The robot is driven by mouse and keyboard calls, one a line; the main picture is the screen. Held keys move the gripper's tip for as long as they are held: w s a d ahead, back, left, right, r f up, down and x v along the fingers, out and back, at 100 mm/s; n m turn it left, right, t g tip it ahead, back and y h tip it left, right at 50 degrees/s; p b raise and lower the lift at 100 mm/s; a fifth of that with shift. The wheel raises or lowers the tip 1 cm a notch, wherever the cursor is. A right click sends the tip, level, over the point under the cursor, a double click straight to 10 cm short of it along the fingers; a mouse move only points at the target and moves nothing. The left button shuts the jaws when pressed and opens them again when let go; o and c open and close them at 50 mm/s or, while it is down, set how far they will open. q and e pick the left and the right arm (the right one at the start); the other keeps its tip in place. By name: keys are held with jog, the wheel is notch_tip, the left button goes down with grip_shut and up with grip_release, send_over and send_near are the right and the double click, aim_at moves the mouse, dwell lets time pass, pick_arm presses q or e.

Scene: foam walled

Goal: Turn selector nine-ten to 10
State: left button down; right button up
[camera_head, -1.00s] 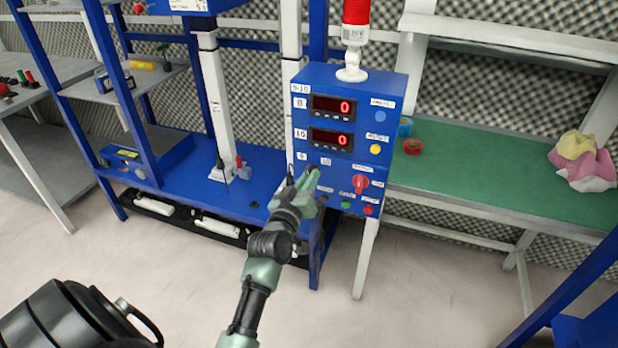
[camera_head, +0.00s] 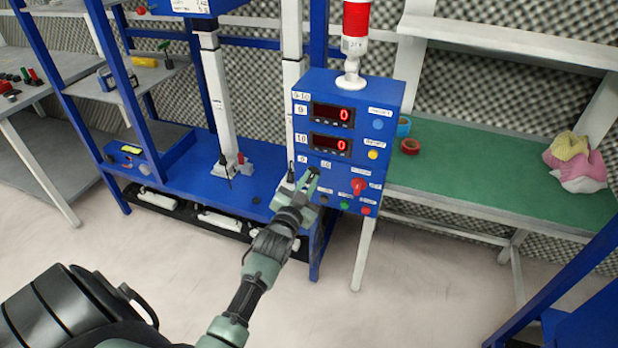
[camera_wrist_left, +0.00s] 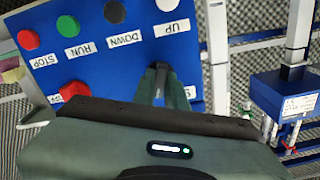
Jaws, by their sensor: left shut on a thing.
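The blue control panel (camera_head: 333,88) has labels 9 (camera_head: 302,158) and 10 (camera_head: 325,164) on its lower face. My left gripper (camera_head: 312,178) is at the panel just below these labels and covers the selector there. In the left wrist view my left gripper (camera_wrist_left: 162,80) has its fingers close together, shut on the selector at the blue face. The knob is mostly hidden by the fingers, so I cannot tell which number it points to. My right gripper is not in view.
A red knob (camera_head: 359,186) sits right of the gripper. Below are green (camera_head: 345,205) and red (camera_head: 366,210) buttons; the wrist view also shows a black button (camera_wrist_left: 114,12) and a white one (camera_wrist_left: 168,4). Two red displays read 0. A green bench (camera_head: 460,170) stands to the right.

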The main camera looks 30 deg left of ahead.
pick_arm(q)
jog(key=shift+m, duration=1)
jog(key=c, duration=1.4)
grip_release()
jog(key=shift+c, duration=0.2)
jog(key=v, duration=0.7)
jog(key=shift+s, duration=0.4)
jog(key=shift+d, duration=0.1)
